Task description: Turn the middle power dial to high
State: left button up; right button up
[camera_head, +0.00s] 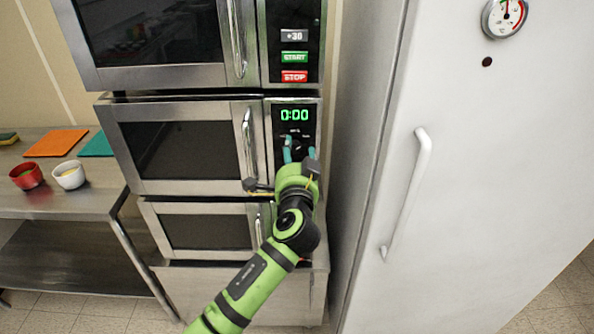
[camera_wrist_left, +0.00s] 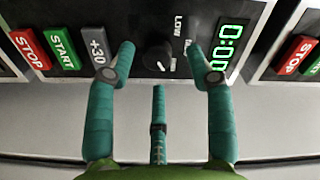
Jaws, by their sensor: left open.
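The middle microwave (camera_head: 182,150) is the second in a stack, with a green 0:00 display (camera_head: 294,115) on its panel. Its black power dial (camera_wrist_left: 158,55) shows in the left wrist view, with a pale pointer mark on its lower side in that picture. The word LOW (camera_wrist_left: 179,26) is printed near it; other labels are partly hidden by a finger. My left gripper (camera_head: 299,149) is open in front of this panel, its teal fingers on either side of the dial. I cannot tell whether they touch it. My right gripper is out of view.
Other microwaves are stacked above (camera_head: 155,40) and below (camera_head: 205,231). The middle door's vertical handle (camera_head: 248,148) is close left of my gripper. A large white fridge (camera_head: 480,170) stands to the right. A steel table (camera_head: 95,205) with two bowls stands left.

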pick_arm(q)
jog(key=s, duration=1)
jog(key=shift+s, duration=0.35)
